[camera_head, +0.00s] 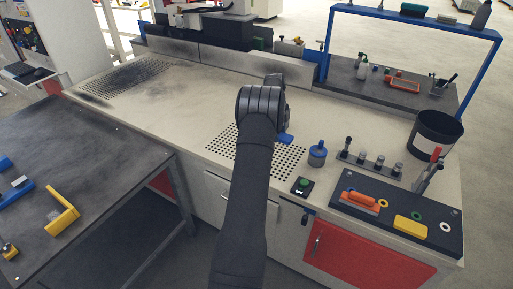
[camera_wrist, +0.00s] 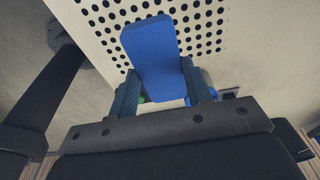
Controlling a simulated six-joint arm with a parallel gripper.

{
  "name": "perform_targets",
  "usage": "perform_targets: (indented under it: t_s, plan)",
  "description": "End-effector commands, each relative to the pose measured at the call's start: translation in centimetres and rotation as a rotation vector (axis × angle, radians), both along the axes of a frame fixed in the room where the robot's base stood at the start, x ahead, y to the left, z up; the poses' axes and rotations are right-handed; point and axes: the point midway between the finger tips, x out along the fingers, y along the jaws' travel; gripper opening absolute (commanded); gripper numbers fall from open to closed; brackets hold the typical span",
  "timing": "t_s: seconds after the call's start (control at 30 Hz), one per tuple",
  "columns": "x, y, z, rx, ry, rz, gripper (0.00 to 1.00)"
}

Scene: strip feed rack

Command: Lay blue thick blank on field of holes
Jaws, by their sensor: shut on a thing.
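The blue thick blank (camera_wrist: 150,45) is between the two fingers of my gripper (camera_wrist: 160,88) in the wrist view. My gripper is shut on it. In the wrist view the field of holes (camera_wrist: 98,17) lies behind the blank, which covers part of it. In the head view a small piece of the blank (camera_head: 286,138) shows just right of my arm. The field of holes (camera_head: 290,160) in the bench top is partly hidden by my arm there. I cannot tell whether the blank touches the holes.
A blue round pot (camera_head: 317,155) and a green button box (camera_head: 302,187) stand right of the holes. Further right are a row of metal pegs (camera_head: 370,162), a dark tool board (camera_head: 345,208) and a black bin (camera_head: 437,133).

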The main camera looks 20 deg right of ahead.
Motion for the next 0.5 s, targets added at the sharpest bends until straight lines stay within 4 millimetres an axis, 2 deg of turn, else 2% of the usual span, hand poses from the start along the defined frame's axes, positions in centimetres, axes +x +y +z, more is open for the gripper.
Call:
perform_targets:
  t_s: [0.5]
  plan:
    - [7.0, 6.3, -5.5, 0.000, -0.002, 0.004, 0.00]
